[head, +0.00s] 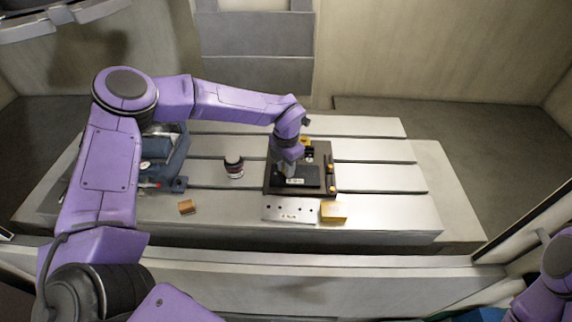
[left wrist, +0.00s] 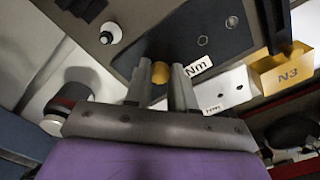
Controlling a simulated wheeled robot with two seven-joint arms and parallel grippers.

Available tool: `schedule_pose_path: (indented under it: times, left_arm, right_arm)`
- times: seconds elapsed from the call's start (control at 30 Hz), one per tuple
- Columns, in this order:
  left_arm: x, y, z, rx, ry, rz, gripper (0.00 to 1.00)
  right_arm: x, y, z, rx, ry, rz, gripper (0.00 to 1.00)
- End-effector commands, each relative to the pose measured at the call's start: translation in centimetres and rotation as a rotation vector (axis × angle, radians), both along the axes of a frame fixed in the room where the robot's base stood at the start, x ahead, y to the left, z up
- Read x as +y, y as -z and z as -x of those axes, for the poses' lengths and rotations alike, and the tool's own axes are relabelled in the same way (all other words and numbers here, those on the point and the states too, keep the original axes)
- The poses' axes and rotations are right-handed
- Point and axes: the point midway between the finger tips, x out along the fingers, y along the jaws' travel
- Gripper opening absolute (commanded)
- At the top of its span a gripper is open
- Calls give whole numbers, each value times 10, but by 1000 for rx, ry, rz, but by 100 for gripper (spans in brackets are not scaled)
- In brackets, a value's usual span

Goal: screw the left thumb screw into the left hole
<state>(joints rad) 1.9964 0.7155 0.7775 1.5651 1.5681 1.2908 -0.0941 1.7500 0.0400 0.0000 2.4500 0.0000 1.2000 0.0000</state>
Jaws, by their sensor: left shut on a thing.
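My left gripper (head: 284,172) points down over the left part of the dark mould base (head: 322,194) on the slotted table. In the left wrist view its fingers (left wrist: 160,75) are shut on a round brass thumb screw (left wrist: 160,71), whose head shows between the fingertips. The screw's shaft and the left hole are hidden under the head and fingers, so I cannot tell how deep it sits. A dark raised plate (left wrist: 215,32) with small round openings and a white "Nm" label (left wrist: 198,66) lies beside the fingers. My right gripper is out of view.
A yellow block (head: 333,212), marked N3 in the wrist view, and a silver strip with holes (head: 289,214) lie in front of the base. The table's right end is clear.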

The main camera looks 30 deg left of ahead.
Motion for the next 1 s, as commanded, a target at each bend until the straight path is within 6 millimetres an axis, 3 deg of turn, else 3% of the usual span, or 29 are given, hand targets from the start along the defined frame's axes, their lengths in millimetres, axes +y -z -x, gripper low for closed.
schedule_pose_path:
  times: [0.17,0.4,0.77,1.0]
  left_arm:
    - [-1,-2,4,14,245,1,0]
    - [-1,4,4,13,712,1,0]
    - [-1,5,4,12,799,2,0]
    - [-1,5,5,12,1114,3,0]
  right_arm:
    - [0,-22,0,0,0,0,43]
    - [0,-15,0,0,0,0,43]
    - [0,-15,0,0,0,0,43]
    - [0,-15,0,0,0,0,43]
